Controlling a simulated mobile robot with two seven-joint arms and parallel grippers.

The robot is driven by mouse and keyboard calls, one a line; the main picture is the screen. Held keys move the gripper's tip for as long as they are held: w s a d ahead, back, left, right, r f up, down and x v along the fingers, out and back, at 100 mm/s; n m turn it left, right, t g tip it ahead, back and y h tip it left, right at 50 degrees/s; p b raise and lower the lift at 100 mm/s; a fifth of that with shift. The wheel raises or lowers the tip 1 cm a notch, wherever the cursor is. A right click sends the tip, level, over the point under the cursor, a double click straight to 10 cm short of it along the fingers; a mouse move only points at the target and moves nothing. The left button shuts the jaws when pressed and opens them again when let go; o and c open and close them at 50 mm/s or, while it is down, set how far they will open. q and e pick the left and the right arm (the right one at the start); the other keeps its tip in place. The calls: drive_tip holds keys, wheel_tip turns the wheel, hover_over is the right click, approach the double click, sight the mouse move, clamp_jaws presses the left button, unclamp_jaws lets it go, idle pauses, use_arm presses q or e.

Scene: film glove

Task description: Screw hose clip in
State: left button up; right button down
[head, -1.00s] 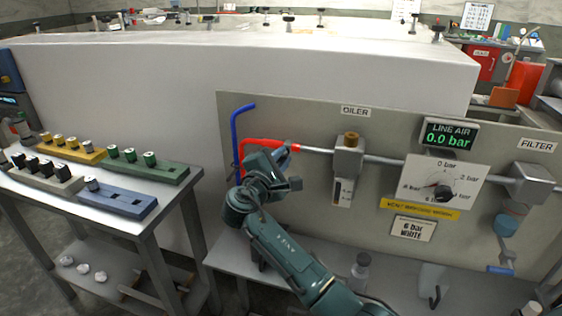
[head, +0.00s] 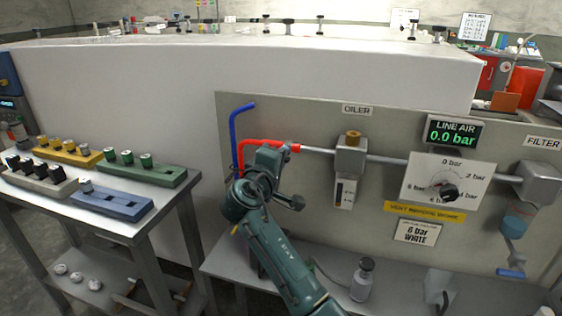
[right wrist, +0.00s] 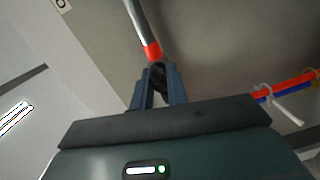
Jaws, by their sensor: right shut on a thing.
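The red hose (head: 252,146) bends along the panel and meets the grey air pipe (head: 318,151) left of the oiler (head: 350,155). My right gripper (head: 282,149) is at this joint, and the wrist hides part of it. In the right wrist view the red hose end (right wrist: 151,52) sits on the pipe (right wrist: 137,18). There my right gripper (right wrist: 158,72) is shut on a small dark piece just beside the red end. It appears to be the hose clip, but its shape is mostly hidden between the fingers. My left gripper is not in view.
A blue hose (head: 233,130) hangs beside the red one. The gauge dial (head: 447,185) and line air display (head: 453,132) are to the right. A bottle (head: 362,280) stands on the shelf below. A side table holds coloured blocks, including a green one (head: 165,176).

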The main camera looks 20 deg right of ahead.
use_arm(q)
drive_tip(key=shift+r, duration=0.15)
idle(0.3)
use_arm(e)
drive_tip(key=c, duration=1.4)
unclamp_jaws()
drive_tip(key=shift+o, duration=0.2)
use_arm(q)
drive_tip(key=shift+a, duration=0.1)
